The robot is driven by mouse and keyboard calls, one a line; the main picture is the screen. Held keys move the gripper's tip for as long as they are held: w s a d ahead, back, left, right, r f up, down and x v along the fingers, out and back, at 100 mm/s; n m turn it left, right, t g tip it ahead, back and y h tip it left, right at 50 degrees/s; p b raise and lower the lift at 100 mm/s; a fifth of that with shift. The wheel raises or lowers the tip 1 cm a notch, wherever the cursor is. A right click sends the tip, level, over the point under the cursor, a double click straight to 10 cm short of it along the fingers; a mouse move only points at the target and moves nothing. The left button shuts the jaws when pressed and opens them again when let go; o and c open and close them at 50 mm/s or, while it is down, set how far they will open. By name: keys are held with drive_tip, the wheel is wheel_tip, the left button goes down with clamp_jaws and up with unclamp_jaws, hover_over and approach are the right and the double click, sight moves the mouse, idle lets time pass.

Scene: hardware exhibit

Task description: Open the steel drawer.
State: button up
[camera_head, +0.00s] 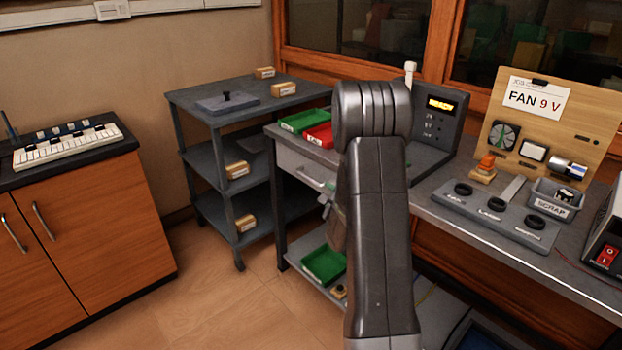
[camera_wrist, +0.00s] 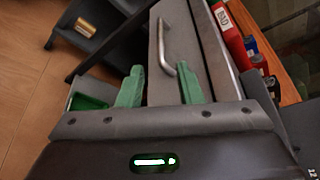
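The steel drawer (camera_head: 292,157) is under the left end of the workbench top, with a bar handle (camera_head: 310,178) on its grey front. In the wrist view the drawer front (camera_wrist: 157,75) fills the middle, and its curved metal handle (camera_wrist: 165,45) lies ahead of my gripper (camera_wrist: 160,76). My gripper's two green fingers are apart, with nothing between them but the view of the drawer front. The handle's near end shows close to the right finger; I cannot tell whether they touch. In the head view my arm hides much of the gripper and the drawer's right side.
Green and red trays (camera_head: 304,121) sit on the workbench (camera_head: 475,232) above the drawer. A dark shelf cart (camera_head: 226,112) stands close on the left. A lower shelf holds a green tray (camera_head: 324,264). Floor (camera_head: 210,300) is clear between the wooden cabinet (camera_head: 85,225) and the bench.

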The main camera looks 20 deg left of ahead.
sight(309, 179)
drive_tip(key=b+x, duration=0.1)
drive_tip(key=x, duration=1.2)
drive_tip(key=shift+w+a, duration=0.1)
drive_tip(key=shift+a, duration=0.2)
drive_tip(key=shift+c, duration=0.3)
clamp_jaws()
